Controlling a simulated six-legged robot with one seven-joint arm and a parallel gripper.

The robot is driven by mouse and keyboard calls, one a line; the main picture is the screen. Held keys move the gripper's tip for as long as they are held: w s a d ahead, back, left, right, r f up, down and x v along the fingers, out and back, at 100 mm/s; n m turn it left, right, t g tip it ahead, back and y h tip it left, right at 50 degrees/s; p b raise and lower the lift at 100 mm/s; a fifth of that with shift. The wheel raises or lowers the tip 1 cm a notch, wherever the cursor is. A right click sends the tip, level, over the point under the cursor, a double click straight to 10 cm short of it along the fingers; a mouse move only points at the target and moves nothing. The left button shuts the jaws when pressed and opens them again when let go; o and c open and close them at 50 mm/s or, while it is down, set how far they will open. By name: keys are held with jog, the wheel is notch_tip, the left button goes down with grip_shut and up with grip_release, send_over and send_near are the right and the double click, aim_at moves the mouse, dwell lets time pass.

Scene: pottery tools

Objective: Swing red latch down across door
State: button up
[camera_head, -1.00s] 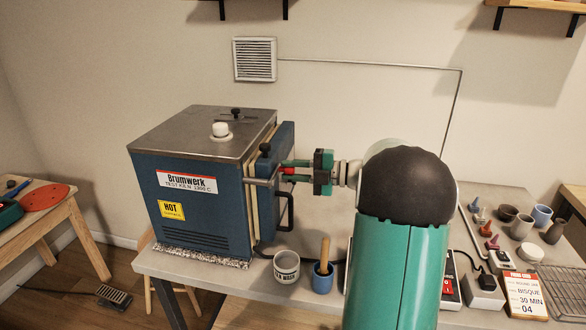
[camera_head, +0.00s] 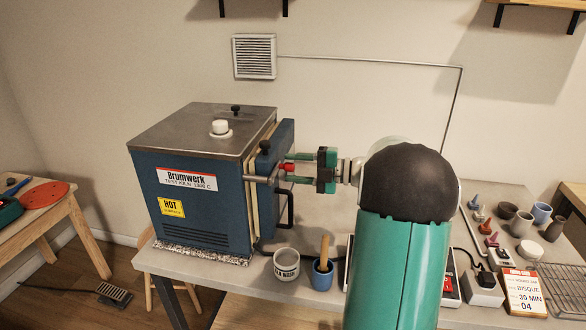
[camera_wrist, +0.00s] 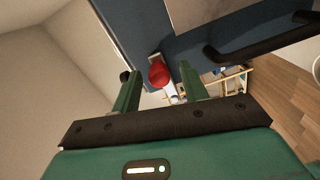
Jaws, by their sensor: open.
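The red latch knob (camera_head: 287,167) shows at the right side of the blue kiln (camera_head: 190,190), by the edge of its door (camera_head: 284,150). In the wrist view the red knob (camera_wrist: 159,73) is round and lies just beyond my fingertips, between them in the picture. My gripper (camera_head: 302,168) is open, with its green fingers pointing left at the latch; in the wrist view its fingertips (camera_wrist: 159,85) are apart with nothing clamped between them. I cannot tell whether a finger touches the knob. The kiln door looks closed or nearly so.
A black door handle (camera_wrist: 265,42) sticks out near my right finger in the wrist view. A glaze pot (camera_head: 286,265) and a blue cup (camera_head: 322,273) with a wooden tool stand on the bench below. A timer card (camera_head: 524,292) and several small pots are at right.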

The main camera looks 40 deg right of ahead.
jog(key=v, duration=1.3)
jog(key=s+a+n+g+h, duration=0.1)
jog(key=a+n+g+h, duration=0.45)
jog(key=a+n, duration=1.6)
jog(key=s+a+f+n+g+h, duration=0.1)
jog(key=s+a+n, duration=0.5)
jog(key=n, duration=0.7)
jog(key=s+a+f+n+g+h, duration=0.1)
jog(key=s+a+f+n+h, duration=0.2)
jog(key=a+n, duration=0.6)
jog(key=s+n+h, duration=0.2)
jog(key=s+n, duration=0.1)
jog(key=n, duration=0.1)
jog(key=shift+s+f, duration=0.35)
jog(key=shift+f, duration=0.05)
